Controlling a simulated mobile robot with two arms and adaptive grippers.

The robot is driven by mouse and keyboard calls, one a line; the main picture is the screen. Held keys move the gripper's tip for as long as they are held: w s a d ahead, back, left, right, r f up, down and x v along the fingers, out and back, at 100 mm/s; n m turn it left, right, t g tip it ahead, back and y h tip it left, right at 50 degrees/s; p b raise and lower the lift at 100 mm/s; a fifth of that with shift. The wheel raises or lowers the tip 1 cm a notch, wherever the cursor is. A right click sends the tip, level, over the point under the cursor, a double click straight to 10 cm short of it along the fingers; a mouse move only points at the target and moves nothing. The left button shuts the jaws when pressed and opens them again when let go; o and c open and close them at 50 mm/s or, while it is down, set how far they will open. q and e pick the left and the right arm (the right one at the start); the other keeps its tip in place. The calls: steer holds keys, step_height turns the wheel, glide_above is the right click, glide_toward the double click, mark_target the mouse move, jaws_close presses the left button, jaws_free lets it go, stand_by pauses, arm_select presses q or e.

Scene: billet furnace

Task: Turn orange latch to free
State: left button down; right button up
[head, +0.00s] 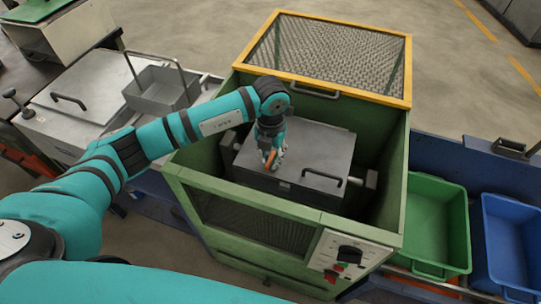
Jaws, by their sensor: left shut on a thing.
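My left gripper (272,158) is inside the green furnace housing (260,210), low over the grey box lid (305,150). It is shut on the orange latch (269,155) near the lid's left part. The gripper hides most of the latch, so its exact angle cannot be told. The lid is closed, with a dark bar handle (323,178) at its front right. My right gripper does not show.
The yellow-framed mesh cover (335,50) stands raised behind the housing. A control panel (346,259) with a dark knob is at the front right. Green (433,215) and blue (512,240) bins stand to the right. A grey basket (160,90) is on the left bench.

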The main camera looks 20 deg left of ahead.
mark_target(270, 159)
arm_select(q)
steer(key=shift+w+r, duration=0.1)
steer(key=c, duration=1.3)
jaws_free()
step_height(270, 159, up, 12)
